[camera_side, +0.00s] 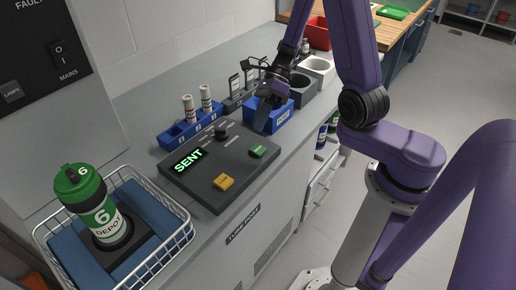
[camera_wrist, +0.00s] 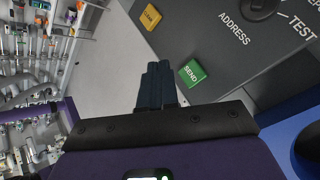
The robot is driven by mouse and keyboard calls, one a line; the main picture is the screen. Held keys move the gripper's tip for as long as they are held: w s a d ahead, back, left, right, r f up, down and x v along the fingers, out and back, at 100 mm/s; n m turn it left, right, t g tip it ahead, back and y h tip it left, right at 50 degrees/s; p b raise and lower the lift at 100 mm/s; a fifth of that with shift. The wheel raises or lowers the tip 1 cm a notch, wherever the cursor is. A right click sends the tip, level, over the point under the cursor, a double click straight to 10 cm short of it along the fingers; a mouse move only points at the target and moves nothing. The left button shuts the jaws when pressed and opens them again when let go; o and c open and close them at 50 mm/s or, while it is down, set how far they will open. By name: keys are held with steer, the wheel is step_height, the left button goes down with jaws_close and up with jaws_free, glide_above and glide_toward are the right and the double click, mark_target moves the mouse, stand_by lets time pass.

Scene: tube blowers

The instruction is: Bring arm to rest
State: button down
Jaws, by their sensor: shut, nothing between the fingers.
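My gripper (camera_side: 262,118) is over the right end of the dark control panel (camera_side: 204,201), in front of a blue bin. In the wrist view its dark fingers (camera_wrist: 157,84) are together with nothing between them, beside the green SEND button (camera_wrist: 192,73). In the side view the panel's display (camera_side: 187,160) reads SENT in green letters. The panel also carries a yellow button (camera_side: 223,182), the green button (camera_side: 258,151) and a dark knob (camera_side: 221,131). I cannot tell whether the fingers touch anything.
A green canister (camera_side: 91,205) marked 6 DEPOT stands in a wire basket (camera_side: 186,237) at left. A blue rack (camera_side: 177,138) with two tubes, the blue bin (camera_side: 283,121), and grey and white containers line the counter. Open floor lies right of the counter.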

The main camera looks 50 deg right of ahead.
steer(key=shift+s+a+r+n+g+h, duration=0.2)
steer(key=shift+s+a+n+g+h, duration=0.1)
steer(key=shift+n, duration=0.5)
steer(key=s+r+m+t+h, duration=0.1)
steer(key=s+r+m+h, duration=0.3)
steer(key=s+m, duration=0.5)
steer(key=s+r+m+h, duration=0.3)
steer(key=s+m, duration=0.7)
steer(key=m, duration=1.6)
steer(key=shift+s+a+r+t+h, duration=0.15)
steer(key=shift+a+r+t+h, duration=0.25)
steer(key=shift+h, duration=0.2)
